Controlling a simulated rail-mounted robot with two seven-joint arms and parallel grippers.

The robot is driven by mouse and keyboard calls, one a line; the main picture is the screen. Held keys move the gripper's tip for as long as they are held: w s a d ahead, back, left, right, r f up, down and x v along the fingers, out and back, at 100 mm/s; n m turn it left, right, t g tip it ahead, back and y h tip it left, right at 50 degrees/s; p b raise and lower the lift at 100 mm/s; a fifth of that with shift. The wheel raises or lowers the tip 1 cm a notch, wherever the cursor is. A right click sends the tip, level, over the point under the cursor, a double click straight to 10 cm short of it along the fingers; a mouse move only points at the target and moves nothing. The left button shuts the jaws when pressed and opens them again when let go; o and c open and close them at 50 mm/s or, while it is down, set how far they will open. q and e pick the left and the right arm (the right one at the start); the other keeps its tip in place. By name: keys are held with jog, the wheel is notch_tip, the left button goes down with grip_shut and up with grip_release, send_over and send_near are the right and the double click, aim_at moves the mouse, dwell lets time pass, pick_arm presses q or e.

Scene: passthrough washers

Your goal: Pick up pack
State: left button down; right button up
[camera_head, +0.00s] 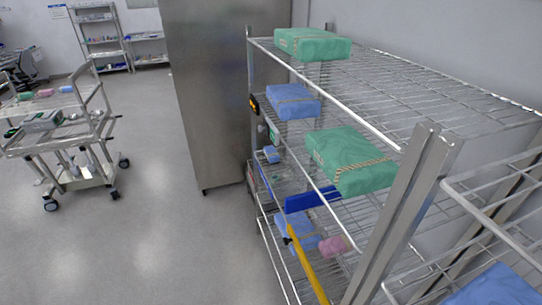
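Several wrapped packs rest on a wire rack, and I cannot tell which one the task means. A green pack (312,43) lies at the far end of the top shelf (440,100). A blue pack (292,101) and a green pack (345,160) with a striped tape band lie on the shelf below. A blue pack (295,232) and a small pink pack (334,246) lie lower down. Part of another blue pack (495,288) shows at the bottom right corner. Neither of my grippers is in view.
A rack post (400,220) stands in front at right. A blue strip (312,199) and a yellow bar (307,264) are at the rack's lower front. A steel cabinet (215,90) stands beyond. A loaded cart (65,130) is at left. The floor (160,220) between is clear.

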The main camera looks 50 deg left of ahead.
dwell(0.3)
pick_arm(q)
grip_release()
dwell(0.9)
